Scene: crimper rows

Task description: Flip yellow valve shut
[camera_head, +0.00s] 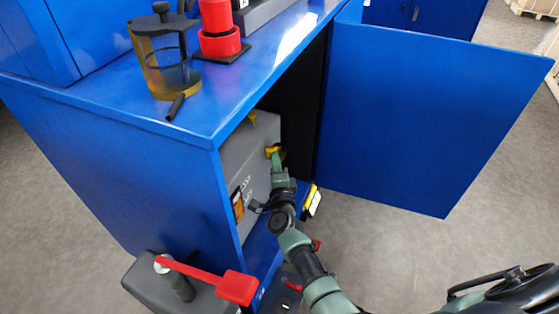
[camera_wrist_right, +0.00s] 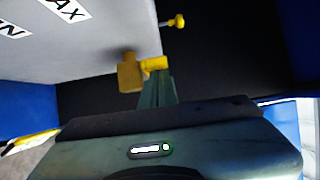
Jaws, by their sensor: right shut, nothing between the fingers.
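The yellow valve (camera_head: 270,151) is on the grey unit (camera_head: 262,135) inside the open blue cabinet. In the right wrist view the valve (camera_wrist_right: 130,74) shows as a yellow block with a short yellow piece beside the fingertips. My right gripper (camera_head: 277,162) reaches into the cabinet; it also shows in the right wrist view (camera_wrist_right: 156,82). Its fingers are shut with nothing between them, their tips right at the valve. I cannot tell whether they touch it. The fingers partly hide the valve. My left gripper is not in view.
A second yellow knob (camera_wrist_right: 177,21) sits farther along the unit. The blue cabinet door (camera_head: 425,110) stands open at the right. A glass container (camera_head: 165,65) and a red object (camera_head: 218,40) stand on the cabinet top. A red-handled tool (camera_head: 236,287) is at the lower left.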

